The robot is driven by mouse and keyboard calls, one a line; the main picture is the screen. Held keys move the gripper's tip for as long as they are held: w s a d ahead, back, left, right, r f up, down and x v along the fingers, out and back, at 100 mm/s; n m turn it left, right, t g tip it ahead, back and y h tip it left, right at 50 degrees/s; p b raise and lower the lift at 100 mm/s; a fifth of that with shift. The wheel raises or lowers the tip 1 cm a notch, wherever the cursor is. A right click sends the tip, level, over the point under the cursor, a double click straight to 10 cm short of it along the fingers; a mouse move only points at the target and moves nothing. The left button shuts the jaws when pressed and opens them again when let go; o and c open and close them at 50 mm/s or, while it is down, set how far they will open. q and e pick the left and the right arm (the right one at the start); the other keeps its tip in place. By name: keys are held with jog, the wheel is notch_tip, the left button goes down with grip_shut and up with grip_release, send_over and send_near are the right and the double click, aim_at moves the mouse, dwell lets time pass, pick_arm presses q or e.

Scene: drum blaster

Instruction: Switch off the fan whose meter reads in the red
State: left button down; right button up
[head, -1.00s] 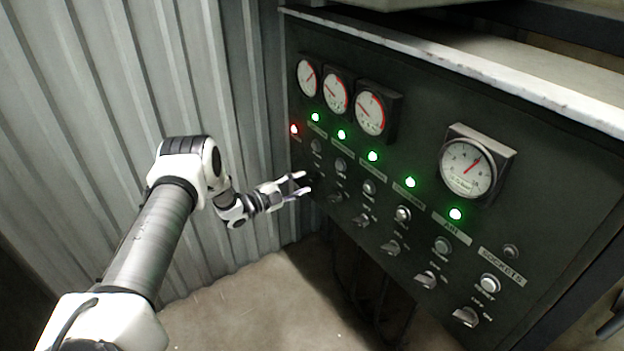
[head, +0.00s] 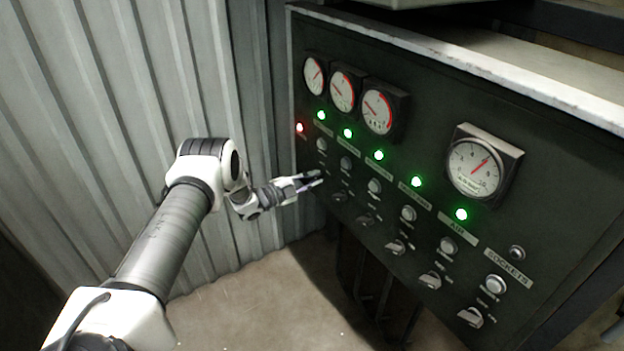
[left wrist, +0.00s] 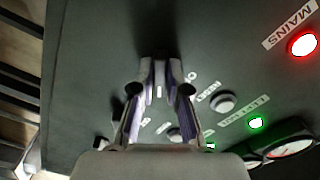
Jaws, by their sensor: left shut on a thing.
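Three small round meters with red arcs stand in a row on the dark panel in the head view: left (head: 314,76), middle (head: 343,91) and right (head: 378,111). The left needle seems to lean up and right toward its red arc; the other two seem to point left. My left gripper (head: 318,179) is at the lowest switch of the leftmost column. In the left wrist view its fingers (left wrist: 161,88) are closed around the switch, mostly hidden between them. That column's green lamp (left wrist: 256,123) is lit. My right gripper is not in view.
A lit red MAINS lamp (head: 299,127) is near the panel's left edge. Neighbouring columns have buttons, rotary switches (head: 365,220) and lit green lamps (head: 347,132). A larger meter (head: 478,165) is at the right. A corrugated wall (head: 110,100) is at left.

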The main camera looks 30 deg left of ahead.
pick_arm(q)
jog(key=n+b, duration=0.3)
jog(key=n, duration=0.2)
jog(key=n+b, duration=0.1)
jog(key=n, duration=0.3)
jog(key=shift+b, duration=0.4)
jog(key=shift+r+n+b, duration=0.1)
jog(key=shift+n+b, duration=0.35)
jog(key=shift+n, duration=0.75)
jog(key=shift+r, duration=0.1)
jog(key=c, duration=1.2)
grip_release()
jog(key=shift+w, duration=0.1)
jog(key=shift+o, duration=0.2)
jog(key=shift+d, duration=0.15)
